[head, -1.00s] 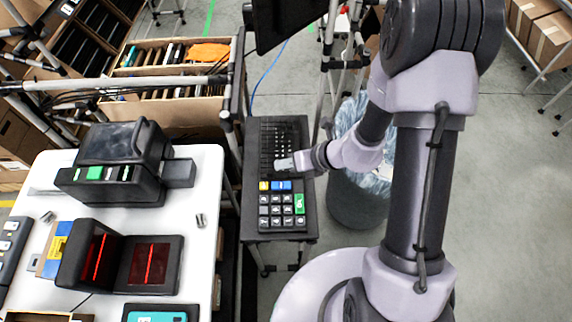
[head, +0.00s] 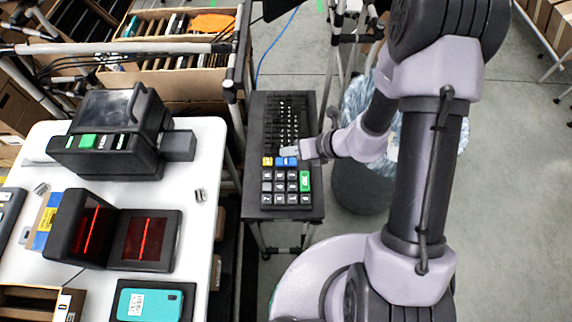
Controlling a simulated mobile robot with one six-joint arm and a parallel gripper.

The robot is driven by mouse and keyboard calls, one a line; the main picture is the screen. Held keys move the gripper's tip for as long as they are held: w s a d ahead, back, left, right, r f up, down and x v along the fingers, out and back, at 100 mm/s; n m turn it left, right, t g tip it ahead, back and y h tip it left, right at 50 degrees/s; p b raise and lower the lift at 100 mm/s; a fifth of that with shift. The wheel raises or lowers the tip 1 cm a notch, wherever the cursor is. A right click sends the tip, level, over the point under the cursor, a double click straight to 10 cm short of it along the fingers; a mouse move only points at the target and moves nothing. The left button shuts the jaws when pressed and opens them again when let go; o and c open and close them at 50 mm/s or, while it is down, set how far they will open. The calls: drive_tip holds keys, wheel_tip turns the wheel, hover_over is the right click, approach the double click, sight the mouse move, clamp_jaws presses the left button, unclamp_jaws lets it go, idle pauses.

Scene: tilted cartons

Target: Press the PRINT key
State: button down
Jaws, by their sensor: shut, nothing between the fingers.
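A black keypad (head: 267,187) with dark number keys lies on a narrow dark stand, below a black keyboard (head: 279,121). It has a yellow key (head: 267,161), a wide blue key (head: 286,162) and a green key (head: 305,181). The lettering is too small to read, so I cannot tell which key says PRINT. My gripper (head: 289,153) is shut and empty, with its tip over the upper edge of the blue key. I cannot tell whether it touches. A black device (head: 115,135) on the white table also has a green button (head: 88,141).
A white table (head: 205,150) at the left holds a scanner with red lines (head: 143,238) and a teal device (head: 150,304). A bin with a clear liner (head: 358,190) stands right of the stand. A carton of upright items (head: 180,75) is behind.

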sight(280, 159)
drive_tip(key=shift+f+b, duration=0.45)
drive_tip(key=shift+f, duration=0.6)
idle(1.1)
drive_tip(key=shift+f+b, duration=0.4)
drive_tip(key=shift+f+b, duration=0.35)
drive_tip(key=shift+f, duration=0.1)
idle(0.4)
drive_tip(key=shift+r+p, duration=0.7)
drive_tip(key=shift+r, duration=0.2)
wheel_tip(280, 159, up, 5)
drive_tip(key=p, duration=0.4)
drive_tip(key=shift+r, duration=0.1)
